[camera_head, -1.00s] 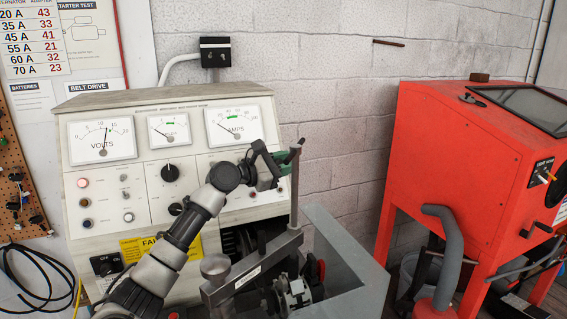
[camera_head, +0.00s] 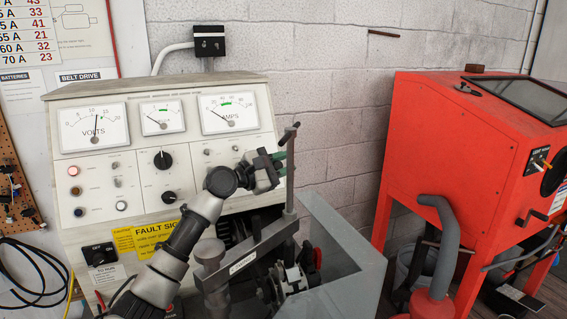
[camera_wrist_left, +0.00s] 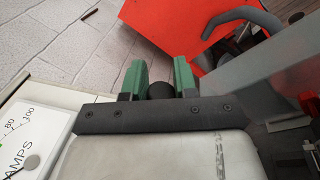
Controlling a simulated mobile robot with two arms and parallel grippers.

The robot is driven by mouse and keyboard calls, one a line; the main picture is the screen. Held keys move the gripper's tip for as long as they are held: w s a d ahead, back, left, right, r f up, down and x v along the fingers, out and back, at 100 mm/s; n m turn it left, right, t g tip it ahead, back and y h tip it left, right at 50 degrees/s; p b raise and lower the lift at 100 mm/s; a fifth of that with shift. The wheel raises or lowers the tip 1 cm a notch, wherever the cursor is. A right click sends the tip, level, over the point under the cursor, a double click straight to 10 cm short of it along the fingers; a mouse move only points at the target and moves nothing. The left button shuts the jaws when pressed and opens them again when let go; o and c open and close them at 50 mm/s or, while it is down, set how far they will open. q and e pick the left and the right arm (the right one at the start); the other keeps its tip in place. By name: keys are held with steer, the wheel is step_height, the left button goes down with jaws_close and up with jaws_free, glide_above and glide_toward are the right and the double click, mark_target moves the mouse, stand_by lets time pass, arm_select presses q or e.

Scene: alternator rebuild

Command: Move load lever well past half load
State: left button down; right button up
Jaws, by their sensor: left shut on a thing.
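My left gripper (camera_head: 281,163) is at the right edge of the tester panel, beside the upright post with the crossbar top. In the left wrist view its two green fingers (camera_wrist_left: 159,82) are shut on a dark round knob (camera_wrist_left: 160,90), which looks like the end of the load lever. The lever's shaft is hidden behind the gripper in the head view, so I cannot read its angle. The amps meter (camera_head: 228,111) has its needle low at the left. The volts meter (camera_head: 93,127) needle stands near the middle. My right gripper is not in view.
The upright post (camera_head: 290,185) stands close to the gripper on a labelled arm (camera_head: 250,256). A grey metal guard (camera_head: 340,240) lies to the right. A red cabinet (camera_head: 450,150) with a grey hose (camera_head: 447,240) stands further right.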

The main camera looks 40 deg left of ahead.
arm_select(q)
steer(key=shift+d+f, duration=0.1)
steer(key=shift+f, duration=0.25)
steer(key=c, duration=1.2)
jaws_free()
steer(key=o, duration=0.3)
steer(key=shift+r, duration=0.15)
steer(key=shift+s, duration=0.15)
steer(key=shift+s+a+b, duration=0.25)
steer(key=shift+s+b, duration=0.05)
steer(key=shift+s, duration=0.05)
steer(key=b+v, duration=0.3)
steer(key=v, duration=0.6)
steer(key=shift+s, duration=0.4)
steer(key=shift+a, duration=0.1)
